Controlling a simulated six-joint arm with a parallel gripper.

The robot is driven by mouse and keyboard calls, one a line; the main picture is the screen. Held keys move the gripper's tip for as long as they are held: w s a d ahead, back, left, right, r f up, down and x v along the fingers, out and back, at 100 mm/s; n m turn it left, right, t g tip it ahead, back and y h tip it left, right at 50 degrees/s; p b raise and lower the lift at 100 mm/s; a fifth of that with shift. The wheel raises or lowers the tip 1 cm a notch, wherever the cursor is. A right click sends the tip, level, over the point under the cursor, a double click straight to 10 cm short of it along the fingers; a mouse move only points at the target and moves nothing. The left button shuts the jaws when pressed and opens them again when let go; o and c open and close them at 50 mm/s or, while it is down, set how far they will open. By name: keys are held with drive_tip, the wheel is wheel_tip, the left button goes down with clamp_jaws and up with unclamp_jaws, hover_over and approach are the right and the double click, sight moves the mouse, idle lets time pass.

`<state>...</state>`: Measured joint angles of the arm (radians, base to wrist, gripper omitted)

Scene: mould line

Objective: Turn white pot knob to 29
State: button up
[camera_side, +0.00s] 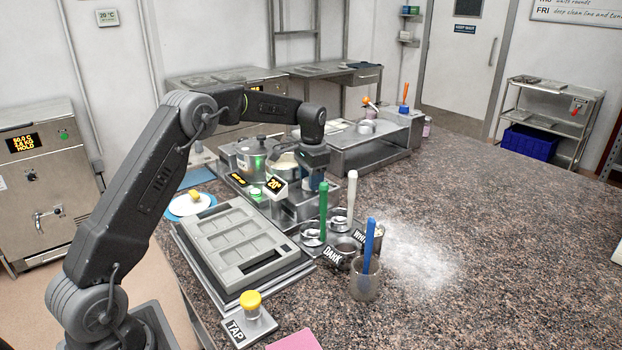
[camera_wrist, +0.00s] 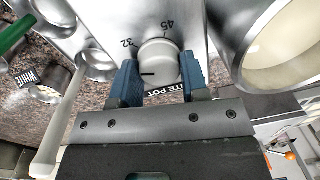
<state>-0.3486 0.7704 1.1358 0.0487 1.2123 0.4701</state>
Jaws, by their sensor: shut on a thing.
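The white pot knob (camera_wrist: 159,62) is a pale round knob with a short black line on its left side, on a metal panel. The numbers 32 and 45 show above it, and part of a "WHITE POT" label shows below. My gripper (camera_wrist: 158,75) is shut on the knob, one blue finger on each side. In the side view my gripper (camera_side: 314,178) points down at the front of the pot unit and hides the knob. A tilted display (camera_side: 274,186) beside it reads about 20°. The white pot (camera_wrist: 285,45) holds pale liquid, at the wrist view's right.
A grey mould (camera_side: 235,240) lies on a metal tray in front. Green, white and blue-handled tools (camera_side: 323,210) stand close to my gripper, by the DARK and WHITE cups. A yellow-topped TAP block (camera_side: 250,304) stands at the front.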

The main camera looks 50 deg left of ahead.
drive_tip(key=n, duration=0.3)
drive_tip(key=shift+n, duration=0.4)
drive_tip(key=shift+a+r+n, duration=0.1)
drive_tip(key=shift+a+n, duration=0.05)
drive_tip(key=shift+n, duration=1.75)
drive_tip(key=o, duration=0.9)
drive_tip(key=shift+o, duration=0.2)
wheel_tip(320, 180, up, 14)
drive_tip(key=shift+w+d, duration=0.2)
drive_tip(key=shift+d, duration=0.1)
